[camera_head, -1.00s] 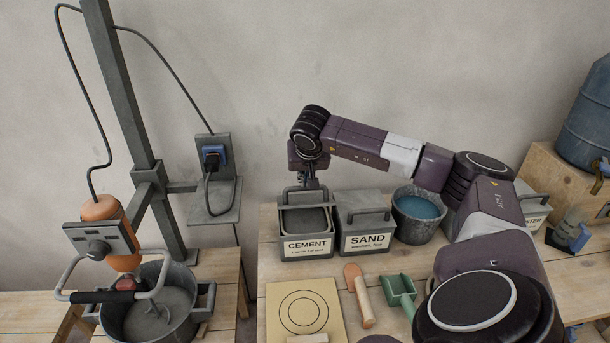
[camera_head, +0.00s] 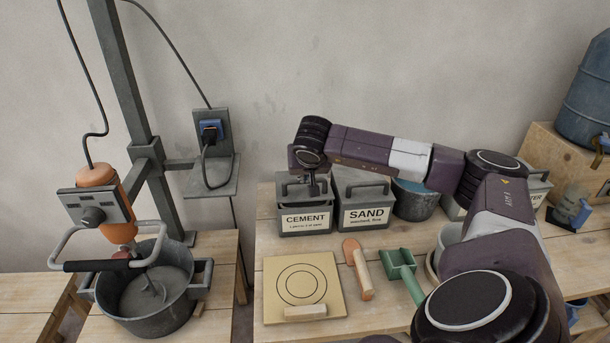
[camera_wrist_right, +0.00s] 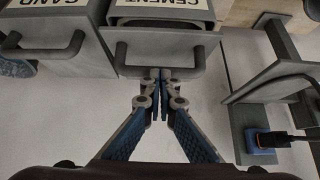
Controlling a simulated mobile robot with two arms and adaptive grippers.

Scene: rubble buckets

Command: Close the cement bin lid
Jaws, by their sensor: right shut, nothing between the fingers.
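The grey cement bin (camera_head: 287,222) stands on the workbench with its CEMENT label facing me. Its grey lid (camera_wrist_right: 130,52) lies over the top, with a bar handle (camera_wrist_right: 205,55). In the head view the right gripper (camera_head: 312,190) is small and partly hidden by my wrist above the bin. My left gripper is not in view.
The closed sand bin (camera_head: 367,217) stands close beside it on the right, then a water bucket (camera_head: 413,203). A mixer with a tub (camera_head: 150,315) stands left.

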